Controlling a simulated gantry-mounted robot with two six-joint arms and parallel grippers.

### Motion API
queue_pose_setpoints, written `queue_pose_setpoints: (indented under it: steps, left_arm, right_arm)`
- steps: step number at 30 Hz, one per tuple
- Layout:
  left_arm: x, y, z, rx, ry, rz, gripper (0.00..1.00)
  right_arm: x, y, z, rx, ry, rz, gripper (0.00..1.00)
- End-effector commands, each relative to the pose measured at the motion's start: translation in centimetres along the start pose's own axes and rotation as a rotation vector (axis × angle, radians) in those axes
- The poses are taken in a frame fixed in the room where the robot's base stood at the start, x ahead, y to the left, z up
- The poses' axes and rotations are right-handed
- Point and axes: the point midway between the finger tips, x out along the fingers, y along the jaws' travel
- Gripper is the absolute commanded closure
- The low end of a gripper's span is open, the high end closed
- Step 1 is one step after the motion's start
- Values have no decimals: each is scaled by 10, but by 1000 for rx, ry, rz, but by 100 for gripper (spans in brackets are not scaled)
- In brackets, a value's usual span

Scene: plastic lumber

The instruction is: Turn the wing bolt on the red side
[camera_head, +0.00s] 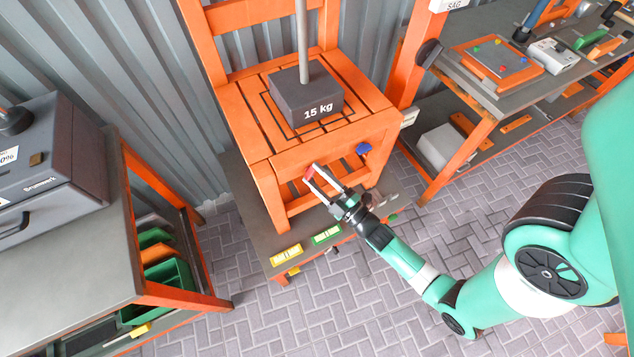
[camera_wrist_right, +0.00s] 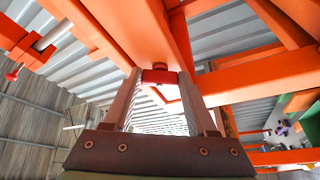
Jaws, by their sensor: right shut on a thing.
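The red wing bolt (camera_head: 309,172) sits on the front rail of an orange frame (camera_head: 283,165), left of its middle. It also shows in the right wrist view (camera_wrist_right: 160,76), between the fingertips and under an orange beam. My right gripper (camera_head: 315,177) reaches it from the front and is shut on it. The fingers stand on both sides of the bolt in the right wrist view (camera_wrist_right: 160,82). A blue wing bolt (camera_head: 363,148) sits on the same frame further right, apart from the gripper. My left gripper is not in view.
A dark 15 kg weight (camera_head: 306,95) with a grey rod stands on the frame's slatted top. A workbench (camera_head: 62,262) with a dark case stands at left, and another bench (camera_head: 470,95) at back right. The paved floor (camera_head: 290,320) in front is clear.

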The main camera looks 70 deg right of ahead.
Motion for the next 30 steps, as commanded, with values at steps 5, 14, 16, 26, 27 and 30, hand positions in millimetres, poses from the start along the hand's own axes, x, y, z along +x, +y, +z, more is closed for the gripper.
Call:
queue_pose_setpoints:
  steps: [5,14,16,26,27,30]
  left_arm:
    - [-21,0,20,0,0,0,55]
    - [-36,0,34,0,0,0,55]
    - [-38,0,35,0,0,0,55]
    - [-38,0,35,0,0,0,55]
    - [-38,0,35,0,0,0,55]
    - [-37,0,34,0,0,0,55]
  right_arm:
    - [-1,-7,1,157,5,64,98]
    - [0,-7,-2,419,5,171,98]
    - [1,-8,-2,481,4,196,98]
    - [2,-8,-4,745,2,305,97]
    - [2,-8,-4,771,2,317,97]
    - [2,-8,-5,827,2,341,97]
